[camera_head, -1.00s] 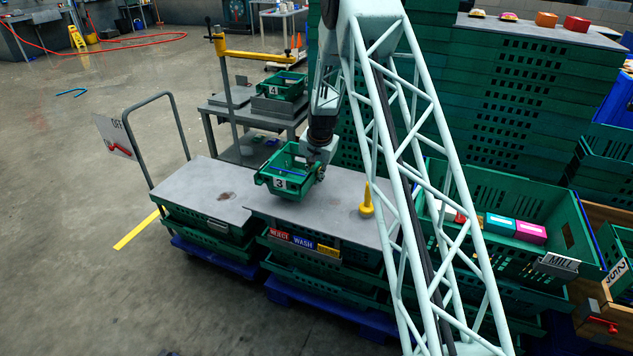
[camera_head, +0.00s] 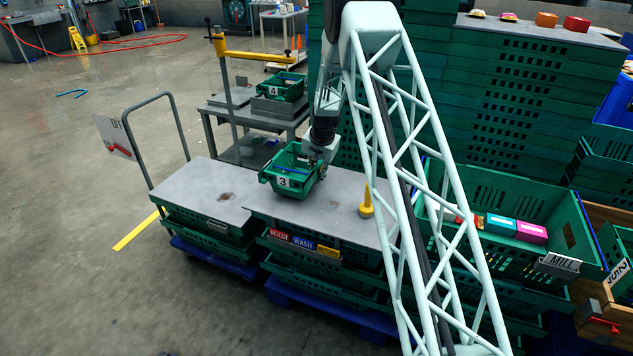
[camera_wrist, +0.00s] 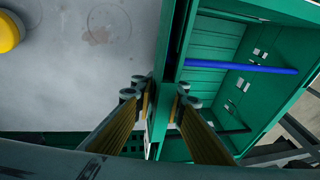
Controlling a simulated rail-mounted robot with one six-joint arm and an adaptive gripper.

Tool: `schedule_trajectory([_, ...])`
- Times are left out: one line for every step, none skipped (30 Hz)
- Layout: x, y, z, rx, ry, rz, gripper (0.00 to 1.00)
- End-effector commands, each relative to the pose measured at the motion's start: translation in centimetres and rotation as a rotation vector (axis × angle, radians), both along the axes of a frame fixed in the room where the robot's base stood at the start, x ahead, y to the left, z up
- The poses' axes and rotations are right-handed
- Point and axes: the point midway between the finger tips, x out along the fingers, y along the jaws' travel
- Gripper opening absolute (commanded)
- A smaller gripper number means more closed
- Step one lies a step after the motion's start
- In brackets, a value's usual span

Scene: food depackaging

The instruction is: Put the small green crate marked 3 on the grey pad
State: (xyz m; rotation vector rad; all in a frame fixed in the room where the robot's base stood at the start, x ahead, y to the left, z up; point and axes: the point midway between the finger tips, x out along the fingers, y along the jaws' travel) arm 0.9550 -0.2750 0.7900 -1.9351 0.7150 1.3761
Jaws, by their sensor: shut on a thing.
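The small green crate marked 3 (camera_head: 283,182) is upright at the back left of the grey worktop (camera_head: 335,190); I cannot tell whether it touches the worktop or hangs just above it. My gripper (camera_head: 318,172) is shut on the crate's right wall. In the wrist view, my gripper's fingers (camera_wrist: 164,105) pinch the green wall, with the crate's inside (camera_wrist: 212,45) and a blue bar (camera_wrist: 242,67) to the right. A grey pad (camera_head: 236,96) lies on the rear table, left of another grey slab under a green crate marked 4 (camera_head: 279,88).
A yellow cone-shaped object (camera_head: 366,203) stands on the worktop, right of my gripper. A yellow-topped post (camera_head: 228,110) rises near the rear table. A trolley handle (camera_head: 178,120) stands at left. Tall green crate stacks (camera_head: 510,90) fill the right rear.

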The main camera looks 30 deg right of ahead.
Motion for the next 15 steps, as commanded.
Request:
schedule_trajectory([0.1,0.0,-0.6,0.000,-0.001,0.000,0.00])
schedule_trajectory([0.1,0.0,-0.9,0.000,-0.001,0.000,0.00])
schedule_trajectory([0.1,0.0,-1.2,0.000,-0.001,0.000,0.00])
schedule_trajectory([0.1,0.0,-1.4,0.000,-0.001,0.000,0.00])
schedule_trajectory([0.1,0.0,-1.6,0.000,-0.001,-0.001,0.00])
schedule_trajectory([0.1,0.0,-1.8,0.000,-0.001,-0.001,0.00])
schedule_trajectory([0.1,0.0,-1.9,0.000,-0.001,-0.001,0.00])
schedule_trajectory([0.1,0.0,-1.9,0.000,-0.001,-0.001,0.00])
schedule_trajectory([0.1,0.0,-2.0,-0.001,-0.002,-0.001,0.00])
schedule_trajectory([0.1,0.0,-2.0,-0.001,-0.002,-0.001,0.00])
schedule_trajectory([0.1,0.0,-2.0,-0.001,-0.002,-0.001,0.00])
schedule_trajectory([0.1,0.0,-1.9,-0.001,-0.002,-0.001,0.00])
schedule_trajectory([0.1,0.0,-1.9,-0.001,-0.002,-0.001,0.00])
schedule_trajectory([0.1,0.0,-1.9,-0.001,-0.002,-0.001,0.00])
schedule_trajectory([0.1,0.0,-1.9,-0.001,-0.002,-0.001,0.00])
